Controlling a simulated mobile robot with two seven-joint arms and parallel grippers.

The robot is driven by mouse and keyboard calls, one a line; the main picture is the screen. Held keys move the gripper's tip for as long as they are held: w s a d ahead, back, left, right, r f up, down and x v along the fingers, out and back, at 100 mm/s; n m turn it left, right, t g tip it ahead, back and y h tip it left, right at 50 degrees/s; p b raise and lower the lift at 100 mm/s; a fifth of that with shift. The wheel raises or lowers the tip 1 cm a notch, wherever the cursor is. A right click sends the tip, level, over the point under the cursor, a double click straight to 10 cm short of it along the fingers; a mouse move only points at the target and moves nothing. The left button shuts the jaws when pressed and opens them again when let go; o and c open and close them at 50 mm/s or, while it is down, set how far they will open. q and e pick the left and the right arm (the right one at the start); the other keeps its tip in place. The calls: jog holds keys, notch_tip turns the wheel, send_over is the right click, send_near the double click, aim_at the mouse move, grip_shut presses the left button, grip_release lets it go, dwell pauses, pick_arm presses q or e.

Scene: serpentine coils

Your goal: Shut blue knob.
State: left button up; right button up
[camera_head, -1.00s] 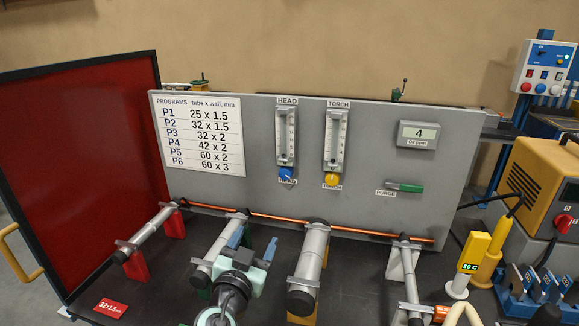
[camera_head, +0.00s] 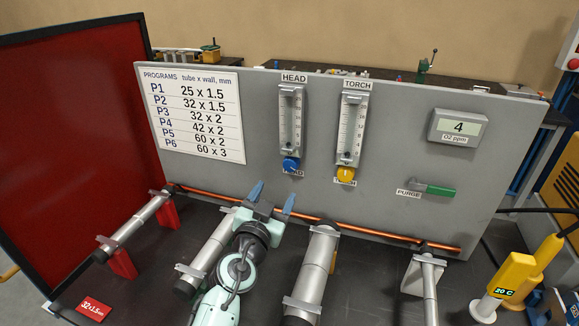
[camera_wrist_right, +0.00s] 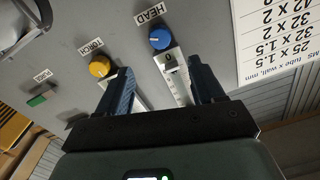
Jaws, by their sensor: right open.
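The blue knob (camera_head: 291,164) sits under the HEAD flowmeter (camera_head: 291,118) on the grey panel (camera_head: 400,95). It also shows in the right wrist view (camera_wrist_right: 160,39), beyond the fingertips and between them. My right gripper (camera_head: 272,193) is open and empty, below and left of the knob and apart from it. Its two blue fingers also show in the right wrist view (camera_wrist_right: 160,80). The yellow knob (camera_head: 346,174) sits under the TORCH flowmeter (camera_head: 352,128), to the right of the blue one. My left gripper is not in view.
A copper pipe (camera_head: 360,232) runs along the panel's foot. Several grey tubes on stands, one of them here (camera_head: 318,262), lie on the dark bench. The green PURGE lever (camera_head: 435,189) is right on the panel. A red screen (camera_head: 70,140) stands at left.

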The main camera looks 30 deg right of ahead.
aim_at(290, 166)
jog(key=p+x, duration=0.1)
jog(key=x, duration=1)
jog(key=shift+w+d+p, duration=0.2)
jog(key=shift+d+p, duration=0.05)
jog(key=shift+p, duration=0.15)
jog(key=shift+c, duration=0.4)
jog(key=c, duration=1)
